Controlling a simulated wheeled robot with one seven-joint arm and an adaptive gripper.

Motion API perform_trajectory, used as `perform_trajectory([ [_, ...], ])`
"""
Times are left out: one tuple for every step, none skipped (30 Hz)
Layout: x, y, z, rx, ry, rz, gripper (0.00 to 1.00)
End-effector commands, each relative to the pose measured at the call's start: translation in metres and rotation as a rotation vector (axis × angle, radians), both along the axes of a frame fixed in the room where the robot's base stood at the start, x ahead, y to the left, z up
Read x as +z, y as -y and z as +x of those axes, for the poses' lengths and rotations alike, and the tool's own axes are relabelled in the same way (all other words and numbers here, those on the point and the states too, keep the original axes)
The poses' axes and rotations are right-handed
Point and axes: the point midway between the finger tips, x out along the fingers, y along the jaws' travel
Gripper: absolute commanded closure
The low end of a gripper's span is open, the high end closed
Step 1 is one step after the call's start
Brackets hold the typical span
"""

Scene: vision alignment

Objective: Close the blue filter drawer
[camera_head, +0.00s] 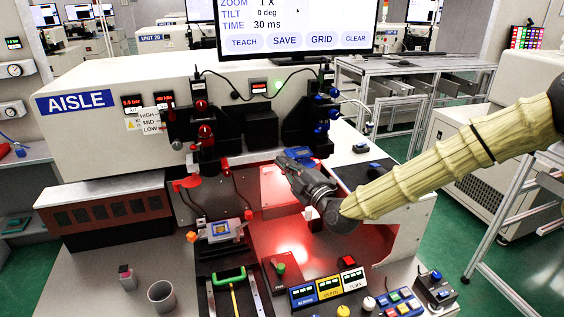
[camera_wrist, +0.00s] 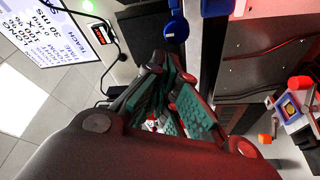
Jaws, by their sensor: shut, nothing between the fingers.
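My gripper (camera_head: 287,163) reaches in from the right over the red-lit bay, with its fingertips at the lower part of the black optical column (camera_head: 300,125). In the wrist view my gripper (camera_wrist: 172,68) shows its teal-padded fingers, tips together and nothing held. A blue part (camera_head: 299,153), probably the blue filter drawer, shows just behind the fingertips, partly hidden by them. How far it sticks out, and whether the fingers touch it, I cannot tell. A blue round part (camera_wrist: 177,22) shows just beyond the fingertips in the wrist view.
Blue knobs (camera_head: 321,128) line the column's right side. Red clamps (camera_head: 186,182) and a small stage with a blue-framed piece (camera_head: 220,229) stand left. A button panel (camera_head: 330,288) and a grey cup (camera_head: 161,296) are in front. A monitor (camera_head: 297,25) stands above.

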Motion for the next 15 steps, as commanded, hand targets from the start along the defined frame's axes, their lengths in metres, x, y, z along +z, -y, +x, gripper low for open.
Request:
perform_trajectory([
  [-0.0011, 0.003, 0.0008, 0.001, -0.001, 0.0, 1.0],
  [-0.0018, 0.0043, 0.0012, 0.001, -0.001, 0.0, 1.0],
  [-0.0027, 0.006, 0.0017, 0.0, 0.0, 0.0, 1.0],
  [-0.0032, 0.0069, 0.002, 0.0, 0.0, 0.0, 1.0],
  [-0.0036, 0.0077, 0.0023, 0.0, 0.0, 0.0, 1.0],
  [-0.0041, 0.0083, 0.0025, 0.0, 0.0, 0.0, 1.0],
  [-0.0044, 0.0087, 0.0025, 0.001, 0.0, 0.0, 1.0],
  [-0.0047, 0.0088, 0.0025, 0.001, 0.0, 0.0, 1.0],
  [-0.0049, 0.009, 0.0026, 0.001, 0.0, 0.0, 1.0],
  [-0.0049, 0.009, 0.0026, 0.001, 0.0, 0.0, 1.0],
  [-0.005, 0.009, 0.0026, 0.001, 0.0, 0.0, 1.0],
  [-0.005, 0.009, 0.0026, 0.001, 0.0, 0.0, 1.0],
  [-0.005, 0.009, 0.0026, 0.001, 0.0, 0.0, 1.0],
  [-0.005, 0.009, 0.0026, 0.001, 0.0, 0.0, 1.0],
  [-0.005, 0.0089, 0.0025, 0.001, 0.0, 0.0, 1.0],
])
